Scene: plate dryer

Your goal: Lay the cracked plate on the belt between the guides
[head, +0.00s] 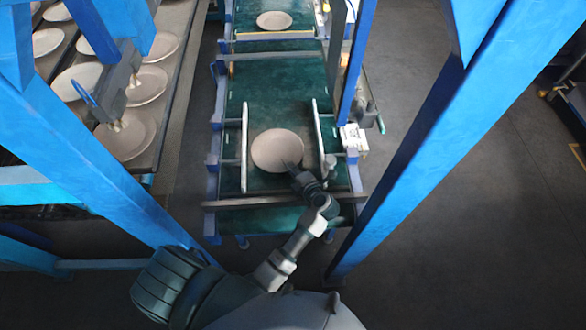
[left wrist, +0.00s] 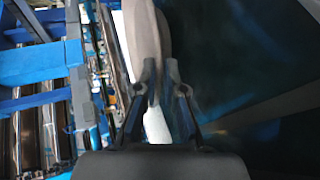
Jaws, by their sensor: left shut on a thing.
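A pale round plate (head: 277,150) is over the green belt (head: 272,90), between the two guides. The left guide rail (head: 244,148) and the right guide rail (head: 318,140) stand on either side of it. My left gripper (head: 297,169) is shut on the plate's near right rim. In the left wrist view the plate (left wrist: 145,40) shows edge-on between the fingers (left wrist: 159,75). I cannot tell whether the plate touches the belt, and no crack can be made out. My right gripper is not in view.
Another plate (head: 274,21) lies farther up the belt. Several plates rest on a rack (head: 172,90) at the left, below a hanging picker (head: 112,95). Blue frame posts (head: 440,150) flank the belt. A white box (head: 354,140) sits beside the right guide.

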